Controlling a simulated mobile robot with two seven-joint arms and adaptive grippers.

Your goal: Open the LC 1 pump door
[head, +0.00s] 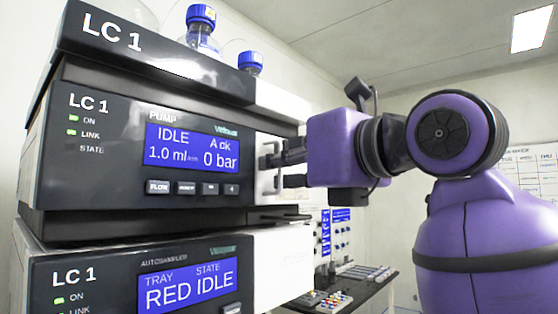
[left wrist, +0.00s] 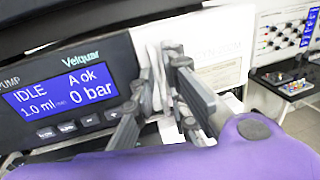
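The LC 1 pump (head: 100,118) is a dark-fronted unit with a blue screen (head: 192,148) reading IDLE, A ok and 0 bar. Its front looks closed. A pale upright handle (head: 276,152) stands at the right end of the front, also seen in the left wrist view (left wrist: 153,62). My left gripper (head: 277,170) is at this handle, with one dark finger on each side of it in the left wrist view (left wrist: 163,82). Whether both fingers press on the handle is not clear. My right gripper does not show.
An LC 1 autosampler (head: 105,275) sits below the pump, its screen reading RED IDLE. Blue-capped bottles (head: 203,28) stand on top of the stack. Behind on the right is a bench (head: 365,295) with small coloured items. The space right of the stack holds my purple arm.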

